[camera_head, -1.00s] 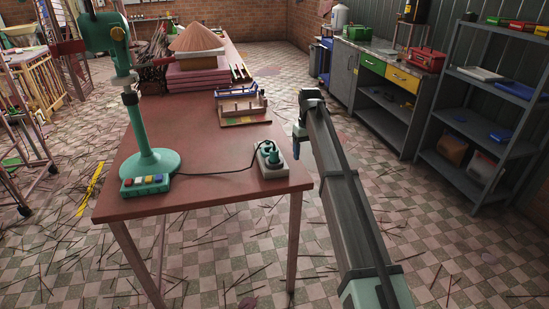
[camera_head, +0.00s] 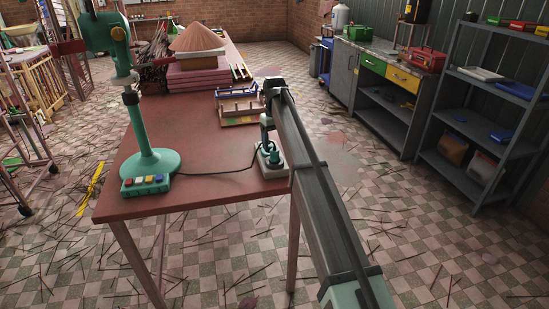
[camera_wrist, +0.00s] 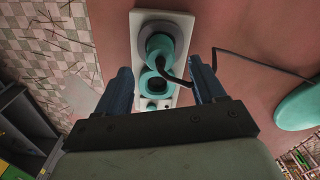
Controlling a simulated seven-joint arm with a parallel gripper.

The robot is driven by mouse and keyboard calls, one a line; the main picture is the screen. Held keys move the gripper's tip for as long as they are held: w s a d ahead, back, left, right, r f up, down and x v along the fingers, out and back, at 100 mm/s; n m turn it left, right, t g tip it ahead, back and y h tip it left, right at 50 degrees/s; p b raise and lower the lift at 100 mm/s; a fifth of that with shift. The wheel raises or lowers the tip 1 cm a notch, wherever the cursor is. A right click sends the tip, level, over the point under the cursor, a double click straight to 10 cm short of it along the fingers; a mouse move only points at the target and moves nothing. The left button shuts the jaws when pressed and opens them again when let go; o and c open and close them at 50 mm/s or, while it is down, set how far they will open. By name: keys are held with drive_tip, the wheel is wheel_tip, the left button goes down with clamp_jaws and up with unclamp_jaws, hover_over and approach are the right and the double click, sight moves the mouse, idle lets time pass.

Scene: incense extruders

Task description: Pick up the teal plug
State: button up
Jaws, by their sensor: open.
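The teal plug (camera_wrist: 160,45) is seated in a white power strip (camera_wrist: 137,22) in the wrist view. A second teal round part (camera_wrist: 152,84) sits beside it, and a black cord runs from this area; I cannot tell which part it joins. In the head view teal shows (camera_head: 274,155) on the strip (camera_head: 270,173) at the table's front right corner, partly hidden by my arm. My gripper (camera_wrist: 163,82) is open and empty, its blue fingers on either side of the strip. In the head view my gripper (camera_head: 265,138) is over the strip; contact is not visible.
The black cord (camera_head: 222,170) runs left across the reddish table (camera_head: 200,190) to a teal extruder stand (camera_head: 152,162) with a coloured button box (camera_head: 146,184). A wooden rack (camera_head: 240,103) stands behind the strip. The table between stand and strip is otherwise clear.

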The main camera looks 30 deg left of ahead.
sight(274, 149)
drive_tip(key=shift+a+f, duration=0.1)
drive_tip(key=shift+f, duration=2.9)
drive_tip(key=shift+c, duration=0.4)
drive_tip(key=c, duration=1.1)
